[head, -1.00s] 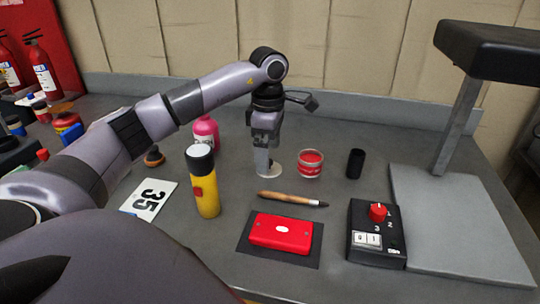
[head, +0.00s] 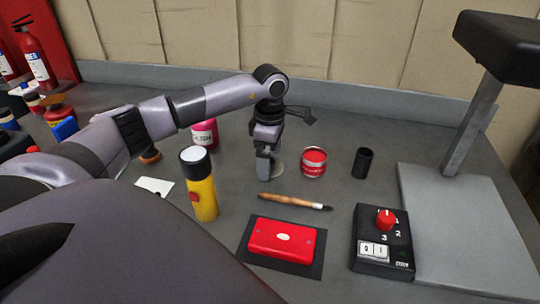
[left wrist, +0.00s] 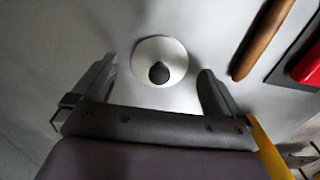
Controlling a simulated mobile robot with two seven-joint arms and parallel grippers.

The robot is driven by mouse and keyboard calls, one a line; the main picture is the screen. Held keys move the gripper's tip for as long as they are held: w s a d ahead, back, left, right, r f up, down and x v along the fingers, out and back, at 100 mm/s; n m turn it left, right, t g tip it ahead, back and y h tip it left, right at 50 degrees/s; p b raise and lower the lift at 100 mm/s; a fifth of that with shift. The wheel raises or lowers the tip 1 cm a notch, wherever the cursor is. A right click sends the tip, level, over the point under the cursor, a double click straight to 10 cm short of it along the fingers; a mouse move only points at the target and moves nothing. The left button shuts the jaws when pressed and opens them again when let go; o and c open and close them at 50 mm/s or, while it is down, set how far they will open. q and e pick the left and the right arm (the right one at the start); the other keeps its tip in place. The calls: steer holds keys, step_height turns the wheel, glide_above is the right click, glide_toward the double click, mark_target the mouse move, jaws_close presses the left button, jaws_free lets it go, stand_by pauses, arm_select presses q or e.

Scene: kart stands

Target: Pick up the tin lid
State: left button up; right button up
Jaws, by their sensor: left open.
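The tin lid (left wrist: 148,52) is a pale round disc with a dark knob at its centre, lying on the grey bench. In the head view the lid (head: 278,170) is partly hidden behind my left gripper (head: 266,178). In the left wrist view my left gripper (left wrist: 157,88) is open, with one finger on each side of the lid's near edge and the knob ahead between them. Nothing is between the pads. My right gripper is not in view.
An open red tin (head: 314,162) stands just right of the gripper, with a black cylinder (head: 363,162) beyond. A wooden-handled tool (head: 293,201) and red box (head: 284,238) lie in front.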

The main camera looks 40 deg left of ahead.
arm_select(q)
steer(key=shift+f, duration=0.4)
steer(key=c, duration=1.1)
steer(key=shift+r, duration=0.15)
